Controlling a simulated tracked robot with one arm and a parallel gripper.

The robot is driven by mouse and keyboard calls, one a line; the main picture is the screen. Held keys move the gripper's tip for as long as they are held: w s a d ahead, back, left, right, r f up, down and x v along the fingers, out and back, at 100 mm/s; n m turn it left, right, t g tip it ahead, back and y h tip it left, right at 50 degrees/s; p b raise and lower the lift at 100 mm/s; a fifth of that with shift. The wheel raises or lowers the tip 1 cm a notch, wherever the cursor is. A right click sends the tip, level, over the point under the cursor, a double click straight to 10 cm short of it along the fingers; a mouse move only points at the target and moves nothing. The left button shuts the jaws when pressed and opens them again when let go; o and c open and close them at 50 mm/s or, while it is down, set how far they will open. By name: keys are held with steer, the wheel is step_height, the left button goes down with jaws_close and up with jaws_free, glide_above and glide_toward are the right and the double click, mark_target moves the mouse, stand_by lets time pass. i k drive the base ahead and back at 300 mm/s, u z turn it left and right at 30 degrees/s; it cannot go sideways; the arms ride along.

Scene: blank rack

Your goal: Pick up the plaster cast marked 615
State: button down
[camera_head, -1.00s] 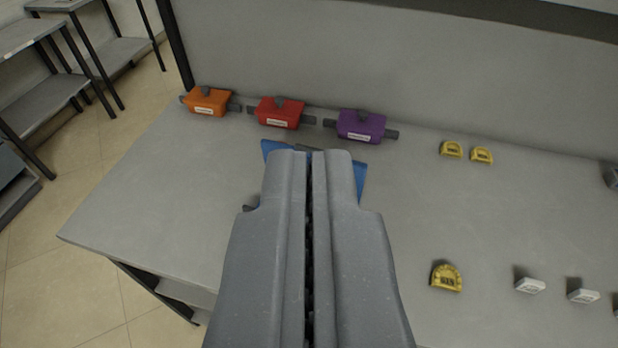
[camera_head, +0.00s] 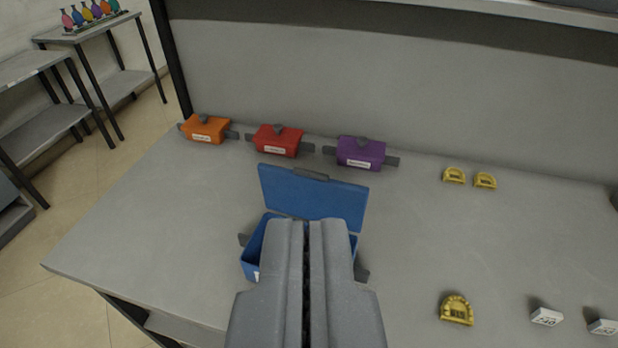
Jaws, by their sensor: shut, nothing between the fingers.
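My gripper (camera_head: 306,225) is shut and empty, with its tips in front of an open blue box (camera_head: 313,195). Two small yellow plaster casts (camera_head: 454,175) and (camera_head: 485,181) lie side by side at the back right of the table. A third yellow cast (camera_head: 456,309) lies nearer, at the front right. Each has a dark marking, too small to read with certainty, so I cannot tell which is 615. My gripper is left of all three casts and apart from them.
Closed orange (camera_head: 205,128), red (camera_head: 277,140) and purple (camera_head: 361,152) boxes stand along the back panel. Two white marked blocks (camera_head: 546,317) and (camera_head: 603,327) sit at the front right. The table (camera_head: 410,230) is bare between the blue box and the casts.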

mark_target(454, 308)
steer(key=z, duration=2.1)
steer(key=k, duration=1.35)
steer(key=u, duration=0.5)
steer(key=i, duration=1)
steer(key=z, duration=0.05)
